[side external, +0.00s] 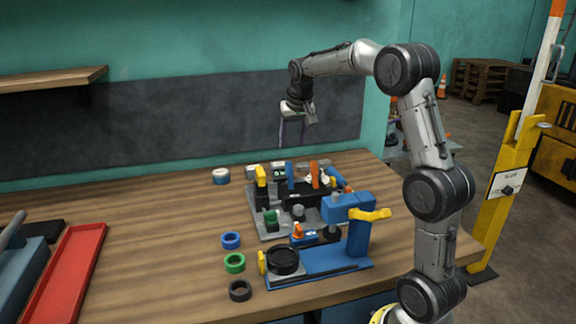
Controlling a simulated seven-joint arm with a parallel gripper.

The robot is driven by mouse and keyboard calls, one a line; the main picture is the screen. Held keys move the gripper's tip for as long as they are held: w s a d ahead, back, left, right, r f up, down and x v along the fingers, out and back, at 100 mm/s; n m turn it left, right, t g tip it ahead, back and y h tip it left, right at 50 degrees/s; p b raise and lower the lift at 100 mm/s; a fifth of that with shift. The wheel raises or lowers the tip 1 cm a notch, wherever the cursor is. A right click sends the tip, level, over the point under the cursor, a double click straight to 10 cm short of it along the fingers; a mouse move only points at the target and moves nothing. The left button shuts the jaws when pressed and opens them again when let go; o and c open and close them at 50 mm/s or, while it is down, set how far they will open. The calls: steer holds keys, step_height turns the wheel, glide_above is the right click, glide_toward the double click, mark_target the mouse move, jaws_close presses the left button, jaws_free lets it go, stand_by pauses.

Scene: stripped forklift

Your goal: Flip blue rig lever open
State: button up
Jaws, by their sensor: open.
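The rig is a grey board (255,222) on the wooden bench with several fixtures on it. A blue lever (290,176) stands roughly upright at its back, between a yellow lever (261,176) and an orange lever (315,172). My gripper (293,138) points down above the back of the rig, in the picture just above the blue lever. Its two fingers are apart, with nothing between them. It does not appear to touch any lever. The bases of the levers are partly hidden by dark blocks.
In front of the rig stands a blue press (356,240) with a yellow handle (370,214). Blue (231,240), green (235,262) and black (240,290) rings lie to its left. A red tray (72,275) lies far left. The bench between tray and rings is clear.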

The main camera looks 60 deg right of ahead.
mark_target(289, 162)
steer(key=x, duration=1)
steer(key=shift+d+f, duration=0.1)
steer(key=shift+f, duration=0.15)
steer(key=shift+c, duration=0.3)
jaws_close()
stand_by(0.7)
